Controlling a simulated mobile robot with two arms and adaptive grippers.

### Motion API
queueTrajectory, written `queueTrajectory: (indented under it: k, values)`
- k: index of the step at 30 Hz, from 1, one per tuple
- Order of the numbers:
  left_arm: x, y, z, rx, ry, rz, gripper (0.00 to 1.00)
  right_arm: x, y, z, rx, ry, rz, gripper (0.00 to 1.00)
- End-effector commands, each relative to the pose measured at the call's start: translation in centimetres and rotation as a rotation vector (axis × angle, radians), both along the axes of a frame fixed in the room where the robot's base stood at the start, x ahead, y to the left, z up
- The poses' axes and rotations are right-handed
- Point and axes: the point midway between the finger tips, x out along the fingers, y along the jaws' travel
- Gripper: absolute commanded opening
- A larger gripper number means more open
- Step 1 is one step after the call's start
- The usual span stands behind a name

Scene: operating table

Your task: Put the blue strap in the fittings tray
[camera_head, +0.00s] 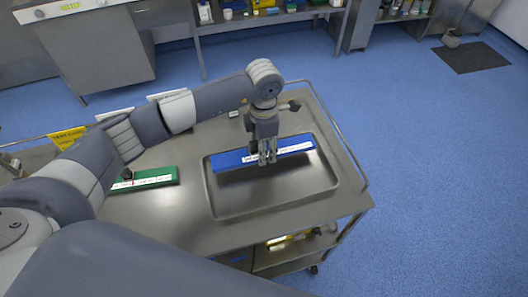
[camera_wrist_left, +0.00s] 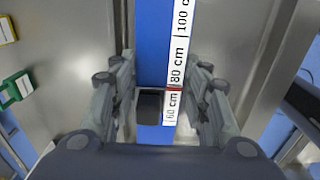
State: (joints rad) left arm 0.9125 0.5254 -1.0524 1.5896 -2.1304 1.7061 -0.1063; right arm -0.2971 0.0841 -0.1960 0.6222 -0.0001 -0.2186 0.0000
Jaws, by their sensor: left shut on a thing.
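The blue strap (camera_head: 229,159), a long flat blue piece with a white printed scale, lies across the far part of the grey metal fittings tray (camera_head: 262,209) in the head view. My left gripper (camera_head: 267,158) points down and is shut on the strap near its middle. In the left wrist view the strap (camera_wrist_left: 152,45) runs between the two fingers of the left gripper (camera_wrist_left: 158,105), its scale showing 60, 80 and 100 cm. I cannot tell whether the strap touches the tray floor. My right gripper is not in view.
A green strap (camera_head: 150,177) lies on the steel table (camera_head: 185,217) left of the tray. A yellow label (camera_head: 67,136) is at the table's left. A rail (camera_head: 345,145) runs along the right edge. The tray's near part is bare.

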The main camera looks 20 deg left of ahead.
Motion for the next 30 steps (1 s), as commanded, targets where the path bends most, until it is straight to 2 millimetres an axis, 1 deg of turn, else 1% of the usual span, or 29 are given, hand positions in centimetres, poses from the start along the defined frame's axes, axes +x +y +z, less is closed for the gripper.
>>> queueTrajectory:
  k: [2,6,9,16,20,21,30]
  values:
    - [0.0,0.0,-0.4,-0.001,0.003,0.001,0.00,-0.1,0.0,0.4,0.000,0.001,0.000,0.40]
    - [-0.2,0.0,-2.2,0.000,0.006,0.002,0.00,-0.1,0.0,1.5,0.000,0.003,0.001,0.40]
    - [-0.1,0.0,-3.3,-0.001,0.003,0.002,0.00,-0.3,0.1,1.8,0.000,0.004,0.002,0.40]
    - [0.0,0.0,-3.5,-0.001,0.001,0.000,0.00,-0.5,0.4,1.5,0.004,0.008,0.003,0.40]
    - [0.0,0.0,-4.0,0.000,0.000,0.001,0.00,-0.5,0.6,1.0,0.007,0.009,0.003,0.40]
    - [0.0,0.0,-3.8,-0.001,0.001,0.001,0.51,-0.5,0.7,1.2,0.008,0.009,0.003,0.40]
    - [-0.1,0.0,-3.8,0.000,0.001,0.001,0.51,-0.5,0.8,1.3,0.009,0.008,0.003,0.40]
